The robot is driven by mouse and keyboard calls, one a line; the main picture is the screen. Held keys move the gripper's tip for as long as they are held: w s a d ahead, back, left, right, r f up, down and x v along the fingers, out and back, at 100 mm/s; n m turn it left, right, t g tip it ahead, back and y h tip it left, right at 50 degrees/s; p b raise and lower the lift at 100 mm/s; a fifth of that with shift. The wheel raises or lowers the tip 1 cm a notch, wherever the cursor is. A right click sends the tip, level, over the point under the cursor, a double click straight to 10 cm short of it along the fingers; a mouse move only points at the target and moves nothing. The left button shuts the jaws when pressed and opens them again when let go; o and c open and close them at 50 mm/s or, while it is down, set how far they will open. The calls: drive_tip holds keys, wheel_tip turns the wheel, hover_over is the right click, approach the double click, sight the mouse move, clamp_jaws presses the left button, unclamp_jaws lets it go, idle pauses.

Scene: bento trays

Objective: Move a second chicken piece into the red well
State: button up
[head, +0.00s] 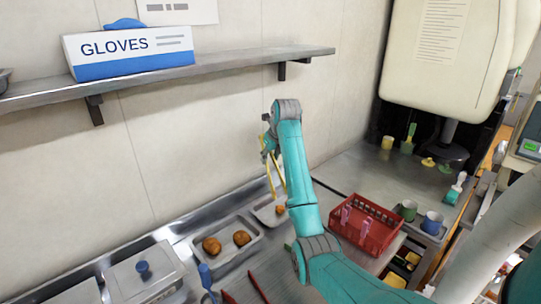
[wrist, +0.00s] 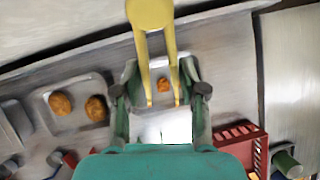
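My gripper (head: 268,150) holds yellow tongs (wrist: 141,55) over a small metal tray (head: 262,213). In the wrist view my gripper (wrist: 160,93) has its fingers on either side of the tongs, whose two prongs are spread apart. One small brown chicken piece (head: 280,209) lies in that tray; in the wrist view the piece (wrist: 163,86) appears between the prongs, and I cannot tell whether they touch it. Two larger brown pieces (head: 211,245) (head: 241,237) lie in the metal tray to the left. Red edges (head: 258,287) show at the bottom; a red well is not clearly visible.
A red basket (head: 382,243) with pink items stands right of the small tray. Green (head: 408,210) and blue (head: 432,222) cups stand beyond it. A lidded metal container (head: 170,282) is at lower left. A shelf (head: 235,61) with a gloves box runs along the wall.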

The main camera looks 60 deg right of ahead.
drive_tip(key=shift+f, duration=0.1)
drive_tip(key=shift+d+f, duration=0.1)
drive_tip(key=shift+f, duration=1.6)
drive_tip(key=shift+f, duration=0.1)
drive_tip(key=shift+f, duration=1.65)
clamp_jaws()
drive_tip(key=shift+r, duration=0.1)
